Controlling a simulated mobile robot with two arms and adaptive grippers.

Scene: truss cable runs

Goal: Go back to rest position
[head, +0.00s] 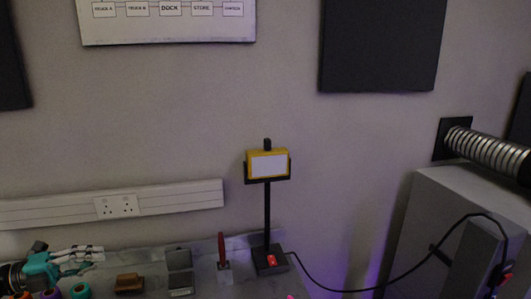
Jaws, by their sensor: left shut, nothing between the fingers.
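My left gripper (98,250) is in the lower left corner of the head view, over the left end of the grey bench. Its pale fingers point right and are shut with nothing between them. Its teal part (42,266) shows beside dark arm parts at the picture's edge. My right gripper is not in view.
On the bench (212,270) stand a yellow lamp (267,163) on a black post, a red-handled tool (222,250), a brown block (129,284) and coloured spools (81,291). A black cable (340,289) runs right to a grey cabinet (425,225) with a ribbed duct (485,148).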

